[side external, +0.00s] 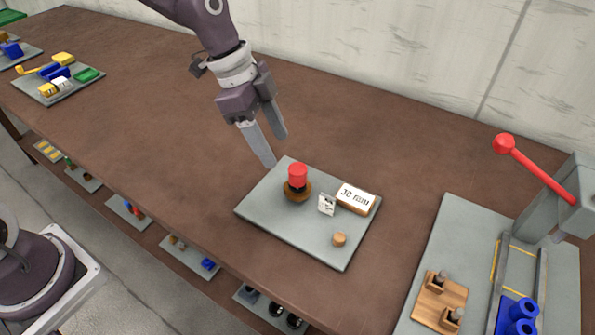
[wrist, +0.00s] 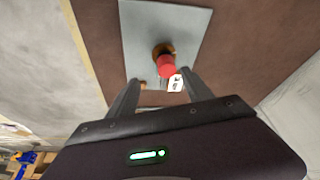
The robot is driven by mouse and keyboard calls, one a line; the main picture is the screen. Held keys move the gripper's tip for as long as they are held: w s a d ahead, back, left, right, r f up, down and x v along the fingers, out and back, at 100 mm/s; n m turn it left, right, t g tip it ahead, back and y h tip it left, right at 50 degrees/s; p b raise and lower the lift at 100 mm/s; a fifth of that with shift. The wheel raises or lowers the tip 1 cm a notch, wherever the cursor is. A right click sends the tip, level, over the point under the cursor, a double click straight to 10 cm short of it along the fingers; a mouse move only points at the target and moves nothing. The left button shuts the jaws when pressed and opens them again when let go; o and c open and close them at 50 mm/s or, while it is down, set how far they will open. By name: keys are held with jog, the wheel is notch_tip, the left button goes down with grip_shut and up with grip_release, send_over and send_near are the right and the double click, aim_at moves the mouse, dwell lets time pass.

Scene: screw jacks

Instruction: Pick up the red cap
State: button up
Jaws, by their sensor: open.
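The red cap (side external: 298,174) sits on top of a dark, brown-based screw jack (side external: 297,192) that stands on a grey plate (side external: 285,232). The red cap also shows in the wrist view (wrist: 166,66), beyond my fingertips and roughly between them. My gripper (side external: 276,151) is open and empty. In the side view it is up and to the left of the cap, apart from it. In the wrist view my gripper's fingers (wrist: 160,82) reach up from the bottom of the picture. The jack's lower part is partly hidden behind the cap there.
On the same plate are a block marked "30 mm" (side external: 355,198), a small white marked card (side external: 327,204) and a small wooden piece (side external: 339,239). A press with a red lever (side external: 535,170) stands at the right.

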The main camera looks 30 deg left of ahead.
aim_at(297, 168)
jog(key=shift+m+h, duration=0.3)
jog(key=x, duration=0.3)
jog(key=w+x, duration=0.1)
jog(key=x, duration=0.5)
jog(key=shift+w+d+r, duration=0.15)
jog(key=shift+w+d, duration=0.05)
jog(key=shift+w, duration=0.1)
grip_shut()
